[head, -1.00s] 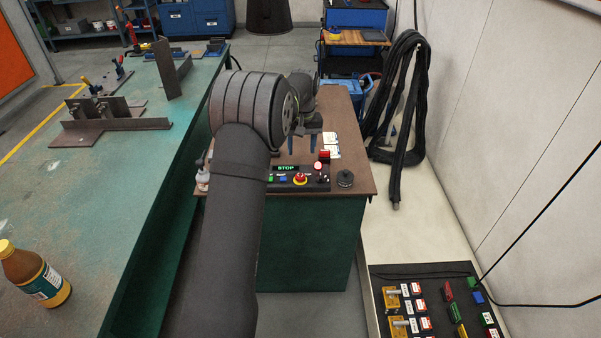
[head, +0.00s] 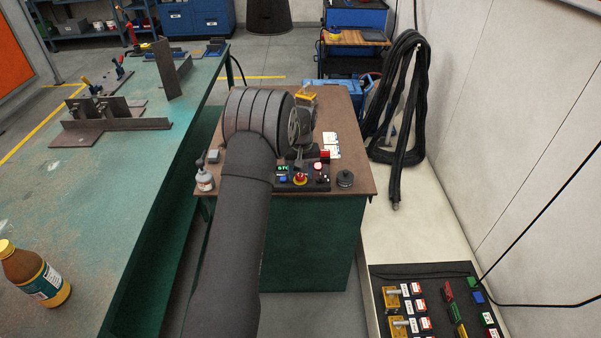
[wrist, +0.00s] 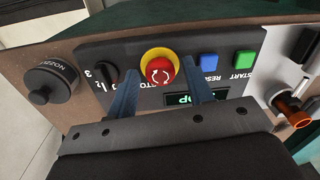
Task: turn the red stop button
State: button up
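The red stop button (wrist: 161,71) with its yellow collar sits on the black control panel (wrist: 225,50), between a selector and a blue button in the wrist view. It also shows in the head view (head: 300,179), just in front of my wrist. My gripper (wrist: 160,76) is open, one blue finger on each side of the button in the wrist view. I cannot tell whether the fingers touch it or how far above it they are.
A blue reset button (wrist: 208,61) and a green start button (wrist: 245,62) lie right of the stop button. A black nozzle knob (wrist: 50,82) stands at left.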

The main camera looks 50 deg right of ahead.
jog(key=c, duration=0.8)
jog(key=shift+o, duration=0.2)
jog(key=m, duration=0.3)
jog(key=shift+m, duration=0.3)
jog(key=shift+r+m, duration=0.1)
jog(key=shift+m, duration=1.5)
jog(key=o, duration=1)
